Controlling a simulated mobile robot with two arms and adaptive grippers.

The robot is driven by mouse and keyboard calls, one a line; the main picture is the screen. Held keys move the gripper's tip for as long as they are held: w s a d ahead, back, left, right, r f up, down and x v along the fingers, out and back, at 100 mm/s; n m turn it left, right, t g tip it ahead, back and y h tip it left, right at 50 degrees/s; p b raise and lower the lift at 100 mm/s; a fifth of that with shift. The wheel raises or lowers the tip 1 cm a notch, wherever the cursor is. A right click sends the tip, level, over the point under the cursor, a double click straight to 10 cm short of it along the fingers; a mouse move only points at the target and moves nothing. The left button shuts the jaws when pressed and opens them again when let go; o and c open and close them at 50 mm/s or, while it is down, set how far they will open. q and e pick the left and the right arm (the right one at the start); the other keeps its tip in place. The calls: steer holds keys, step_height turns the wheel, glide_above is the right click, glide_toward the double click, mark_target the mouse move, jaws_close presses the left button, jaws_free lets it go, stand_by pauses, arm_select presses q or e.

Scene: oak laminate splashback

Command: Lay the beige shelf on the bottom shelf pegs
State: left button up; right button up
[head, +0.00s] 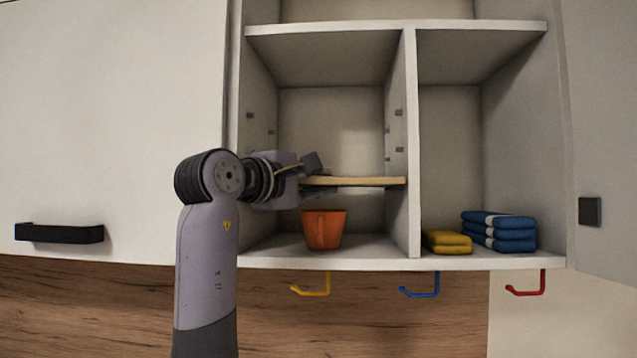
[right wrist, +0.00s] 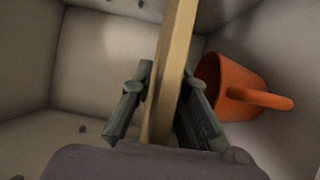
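The beige shelf (head: 355,181) lies about level in the left compartment of the cabinet, its right end at the divider. In the right wrist view the shelf (right wrist: 176,60) shows edge-on between the fingers. My right gripper (head: 314,175) is at the shelf's left part. Its fingers stand on both sides of the board, and a gap shows between one finger and the board in the right wrist view (right wrist: 168,100). A grey bottom peg (head: 388,188) shows just under the shelf's right end; whether they touch is unclear. The left-side bottom pegs are hidden behind my arm. My left gripper is out of view.
An orange mug (head: 323,230) stands under the shelf on the cabinet floor, close to the gripper. Higher pegs (head: 399,112) are on the divider (head: 412,210). Yellow cloth (head: 447,242) and blue towels (head: 499,231) lie in the right compartment. Hooks (head: 420,290) hang below.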

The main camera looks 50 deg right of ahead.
steer(key=o, duration=0.4)
steer(key=shift+c, duration=0.2)
steer(key=shift+f, duration=0.15)
steer(key=shift+a, duration=0.15)
steer(key=s+a, duration=0.1)
steer(key=a, duration=1)
steer(key=shift+s+a, duration=0.3)
steer(key=shift+s, duration=0.1)
